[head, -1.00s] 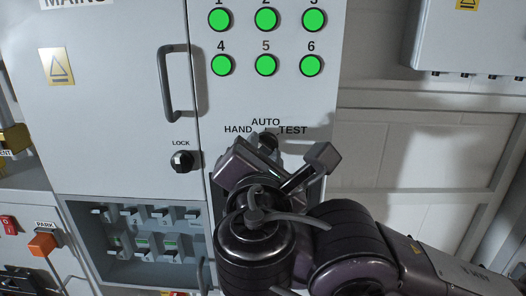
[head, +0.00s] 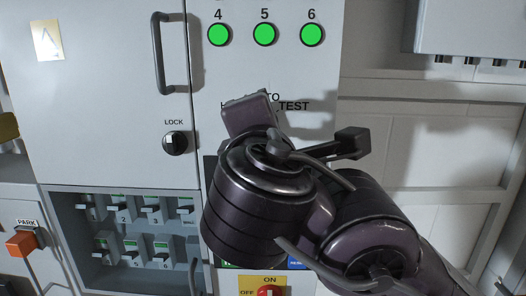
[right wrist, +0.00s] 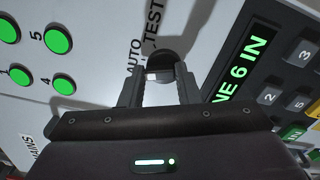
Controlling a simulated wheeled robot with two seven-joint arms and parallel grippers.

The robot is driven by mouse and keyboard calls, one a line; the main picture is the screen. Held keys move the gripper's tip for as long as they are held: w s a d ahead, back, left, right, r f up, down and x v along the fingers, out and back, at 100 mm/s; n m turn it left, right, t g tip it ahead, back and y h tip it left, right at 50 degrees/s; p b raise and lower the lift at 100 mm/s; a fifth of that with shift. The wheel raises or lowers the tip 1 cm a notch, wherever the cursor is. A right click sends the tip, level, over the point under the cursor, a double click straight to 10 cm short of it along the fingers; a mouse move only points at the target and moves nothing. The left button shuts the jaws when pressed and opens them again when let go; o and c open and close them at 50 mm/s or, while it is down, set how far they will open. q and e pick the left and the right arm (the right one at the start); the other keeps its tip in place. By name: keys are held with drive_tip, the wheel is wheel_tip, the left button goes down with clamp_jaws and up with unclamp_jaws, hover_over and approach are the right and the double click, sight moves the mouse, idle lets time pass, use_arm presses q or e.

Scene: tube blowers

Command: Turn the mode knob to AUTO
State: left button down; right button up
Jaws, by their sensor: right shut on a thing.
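The mode knob (right wrist: 163,60) is a dark round knob on the grey panel, seen in the right wrist view beside the printed words AUTO and TEST. My right gripper (right wrist: 163,78) has its two fingers on either side of the knob and is shut on it. A small pale mark shows between the fingertips, but I cannot tell which label the knob points to. In the head view my right wrist covers the knob and most of the HAND and AUTO labels; TEST stays readable. My left gripper is not in view.
Green round lights (head: 264,34) sit above the knob. A lock knob (head: 175,143) and door handle (head: 162,55) are to the left. A lit display (right wrist: 241,71) and keypad (right wrist: 286,75) lie close to the gripper. A recess with several switches (head: 145,255) is lower left.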

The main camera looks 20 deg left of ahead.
drive_tip(key=shift+f+m+b, duration=0.2)
drive_tip(key=shift+m+b, duration=1.7)
drive_tip(key=shift+b, duration=0.1)
drive_tip(key=shift+d, duration=0.1)
drive_tip(key=o, duration=1)
drive_tip(key=shift+r, duration=0.1)
drive_tip(key=shift+c, duration=0.2)
drive_tip(key=b+v, duration=0.3)
drive_tip(key=v, duration=0.5)
drive_tip(key=shift+w, duration=0.1)
